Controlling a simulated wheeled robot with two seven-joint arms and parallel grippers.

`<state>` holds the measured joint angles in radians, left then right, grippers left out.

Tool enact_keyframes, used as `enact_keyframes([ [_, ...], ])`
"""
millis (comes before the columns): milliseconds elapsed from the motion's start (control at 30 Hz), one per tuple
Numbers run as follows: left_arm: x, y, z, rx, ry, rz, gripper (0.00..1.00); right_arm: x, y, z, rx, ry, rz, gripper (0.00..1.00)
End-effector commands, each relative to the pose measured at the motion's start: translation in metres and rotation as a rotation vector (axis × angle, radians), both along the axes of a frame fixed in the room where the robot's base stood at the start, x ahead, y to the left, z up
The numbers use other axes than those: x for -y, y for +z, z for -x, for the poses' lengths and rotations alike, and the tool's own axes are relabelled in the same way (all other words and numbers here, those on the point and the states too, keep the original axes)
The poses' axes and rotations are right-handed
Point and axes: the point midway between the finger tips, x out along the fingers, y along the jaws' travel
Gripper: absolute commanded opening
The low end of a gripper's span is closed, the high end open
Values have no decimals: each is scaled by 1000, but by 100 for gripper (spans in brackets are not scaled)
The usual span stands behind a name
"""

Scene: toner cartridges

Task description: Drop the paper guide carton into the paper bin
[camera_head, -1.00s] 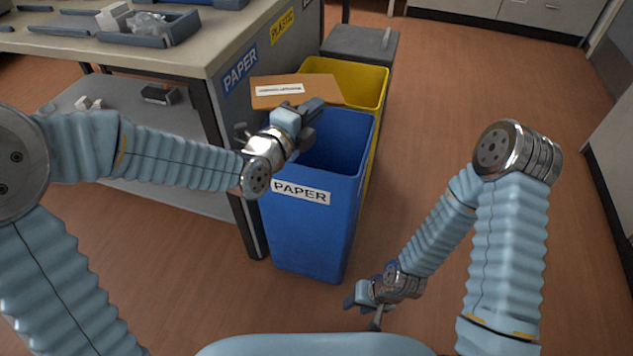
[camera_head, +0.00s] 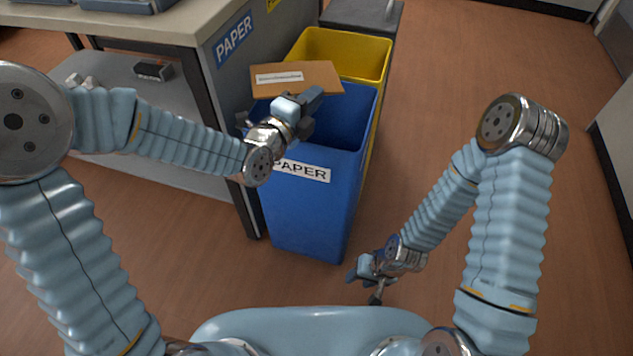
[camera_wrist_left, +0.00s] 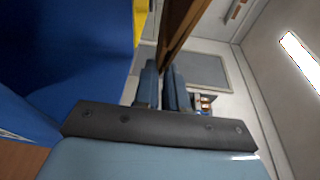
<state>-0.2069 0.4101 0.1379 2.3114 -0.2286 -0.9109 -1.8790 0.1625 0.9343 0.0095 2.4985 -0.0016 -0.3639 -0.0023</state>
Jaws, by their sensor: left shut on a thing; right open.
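The paper guide carton (camera_head: 297,78) is a flat brown box with a white label. My left gripper (camera_head: 305,104) is shut on its near edge and holds it over the far part of the blue paper bin (camera_head: 310,220). The carton hides part of the bin's far rim and of the yellow bin behind. In the left wrist view the carton (camera_wrist_left: 181,25) stands edge-on between the fingers (camera_wrist_left: 163,88), with the blue bin (camera_wrist_left: 75,50) to the left. My right gripper (camera_head: 365,285) is open and empty, low to the right of the bin.
A yellow bin (camera_head: 340,48) stands directly behind the blue one, with a grey bin (camera_head: 362,14) beyond it. A workbench (camera_head: 150,35) with a blue PAPER sign (camera_head: 234,39) stands close on the left. The floor to the right is clear.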

Motion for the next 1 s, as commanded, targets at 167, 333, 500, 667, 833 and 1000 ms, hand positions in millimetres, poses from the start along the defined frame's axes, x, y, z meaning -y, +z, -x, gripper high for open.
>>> enact_keyframes([
  [167,0,0,0,0,0,0,30,0,0,0,0,0,0,43],
  [333,0,1,0,0,0,0,41,0,0,0,0,0,0,43],
  [500,0,0,0,0,0,0,41,0,0,0,0,0,0,43],
  [667,-7,1,10,1,1,0,41,0,-3,0,1,0,0,43],
  [833,-27,2,41,2,1,-1,41,2,-9,-1,1,-4,3,43],
  [1000,-48,-4,73,8,0,2,41,4,-31,-2,4,-7,5,43],
])
